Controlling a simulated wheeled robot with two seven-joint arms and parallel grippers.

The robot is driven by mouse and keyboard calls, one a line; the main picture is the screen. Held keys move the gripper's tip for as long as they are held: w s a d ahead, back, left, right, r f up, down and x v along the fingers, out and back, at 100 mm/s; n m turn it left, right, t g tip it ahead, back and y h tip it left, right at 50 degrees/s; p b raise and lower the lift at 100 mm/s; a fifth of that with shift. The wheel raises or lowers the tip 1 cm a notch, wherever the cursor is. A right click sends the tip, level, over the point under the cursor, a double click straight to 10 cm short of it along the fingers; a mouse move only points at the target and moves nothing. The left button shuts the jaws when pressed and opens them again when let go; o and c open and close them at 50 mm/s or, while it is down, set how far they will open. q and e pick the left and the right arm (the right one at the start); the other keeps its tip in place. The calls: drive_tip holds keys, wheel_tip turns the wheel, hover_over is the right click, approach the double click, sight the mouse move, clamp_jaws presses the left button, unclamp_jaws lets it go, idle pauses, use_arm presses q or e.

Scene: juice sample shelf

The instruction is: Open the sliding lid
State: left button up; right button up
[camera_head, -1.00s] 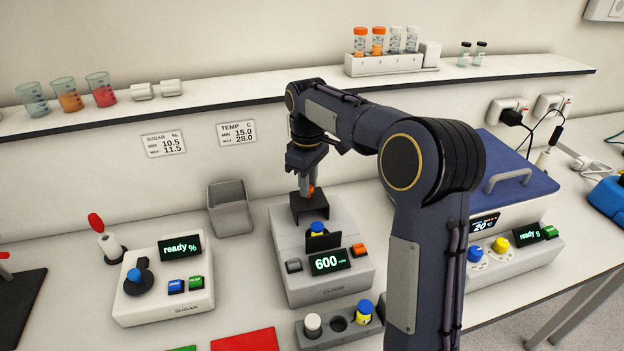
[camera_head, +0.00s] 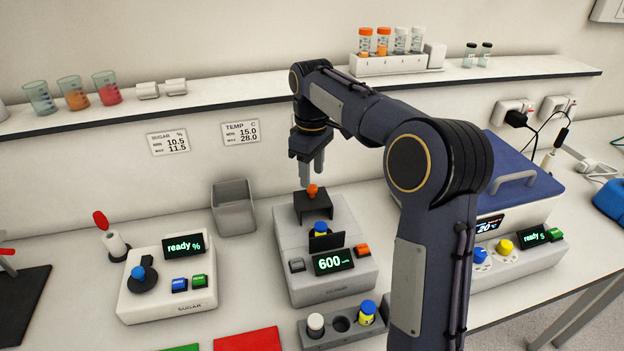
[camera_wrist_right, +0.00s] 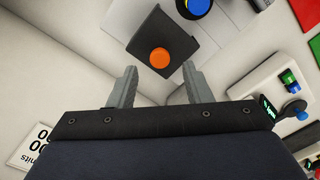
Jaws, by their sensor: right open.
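The sliding lid (camera_head: 313,207) is a black cover with an orange knob (camera_head: 312,191), on top of the grey instrument (camera_head: 290,240) reading 600. It sits behind a blue-capped vial (camera_head: 320,229), whose cap is uncovered. In the right wrist view the lid (camera_wrist_right: 150,32) and its orange knob (camera_wrist_right: 159,58) show from above. My right gripper (camera_head: 311,174) is open and empty, pointing down just above the knob. In the wrist view its fingers (camera_wrist_right: 158,72) are spread to either side of the knob, apart from it. My left gripper is not in view.
A grey bin (camera_head: 233,208) stands left of the instrument, and the sugar meter (camera_head: 165,290) further left. A vial rack (camera_head: 342,330) is in front. A blue-lidded box (camera_head: 515,180) stands at right. The wall shelf (camera_head: 230,105) runs behind my right arm.

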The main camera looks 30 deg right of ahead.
sight(313, 188)
wheel_tip(313, 188, up, 4)
drive_tip(key=shift+r, duration=0.15)
idle(0.5)
drive_tip(key=shift+s, duration=0.15)
drive_tip(key=s+a+m+t+y, duration=0.2)
drive_tip(key=s+m+t+y, duration=0.15)
drive_tip(key=s, duration=1.15)
drive_tip(key=s+a+f+m+t, duration=0.1)
drive_tip(key=s+a+f+m, duration=0.1)
drive_tip(key=s+f, duration=0.3)
drive_tip(key=s+a+f+m+t, duration=0.1)
drive_tip(key=s+a+f, duration=0.3)
drive_tip(key=s, duration=0.5)
drive_tip(key=shift+a+f+m, duration=0.4)
drive_tip(key=shift+a+m, duration=0.4)
drive_tip(key=shift+m, duration=0.05)
